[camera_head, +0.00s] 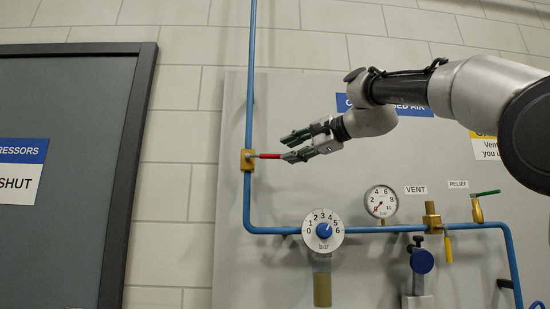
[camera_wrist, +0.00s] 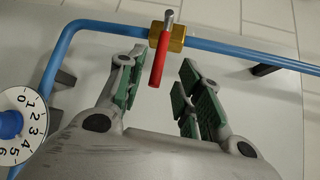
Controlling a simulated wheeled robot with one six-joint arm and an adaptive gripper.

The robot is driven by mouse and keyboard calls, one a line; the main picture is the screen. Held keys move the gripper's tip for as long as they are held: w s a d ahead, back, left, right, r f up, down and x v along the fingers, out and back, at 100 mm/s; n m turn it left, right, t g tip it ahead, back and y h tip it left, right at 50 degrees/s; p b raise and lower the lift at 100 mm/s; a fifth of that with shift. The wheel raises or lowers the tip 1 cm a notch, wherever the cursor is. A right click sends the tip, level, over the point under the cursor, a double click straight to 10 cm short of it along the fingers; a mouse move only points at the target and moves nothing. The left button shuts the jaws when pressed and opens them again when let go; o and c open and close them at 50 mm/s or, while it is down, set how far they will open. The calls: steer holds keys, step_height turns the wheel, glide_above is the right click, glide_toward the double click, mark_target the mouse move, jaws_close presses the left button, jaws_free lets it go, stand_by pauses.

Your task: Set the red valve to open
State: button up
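The red valve (camera_head: 268,156) has a brass body (camera_head: 248,160) on the upright blue pipe at the left of the panel. Its red handle sticks out to the right, square across the pipe. In the wrist view the red handle (camera_wrist: 160,62) reaches back from the brass body toward the gap between my fingers. My gripper (camera_head: 289,147) is just right of the handle's free end, and its green-padded fingers are open. In the wrist view my gripper (camera_wrist: 161,72) has a finger on each side of the handle, with clear gaps and no contact visible.
The blue pipe (camera_head: 247,100) runs up the panel. A dark door (camera_head: 60,220) stands at left.

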mark_target(278, 155)
steer(key=x, duration=0.6)
steer(key=shift+w+a+f, duration=0.1)
steer(key=shift+w+a, duration=0.1)
steer(key=shift+w, duration=0.05)
jaws_close()
